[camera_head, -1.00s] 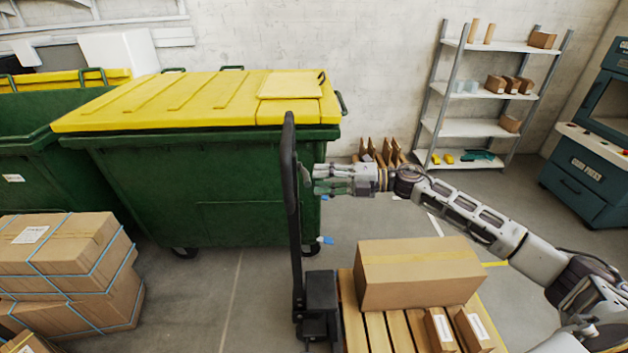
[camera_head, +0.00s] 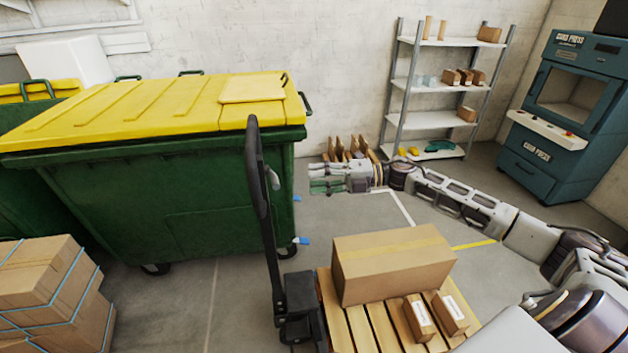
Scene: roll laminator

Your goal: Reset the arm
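My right arm comes in from the right edge, stretched out to the left. Its gripper (camera_head: 325,179) is in mid-air right of the green bin and above the far side of the pallet. Its grey and greenish fingers point left and look spread apart, with nothing seen between them. My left gripper is out of view. No roll laminator is recognisable in this view.
A pallet (camera_head: 357,318) bears a large carton (camera_head: 393,265) and two small boxes (camera_head: 434,316). A black handle (camera_head: 263,205) stands beside it.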

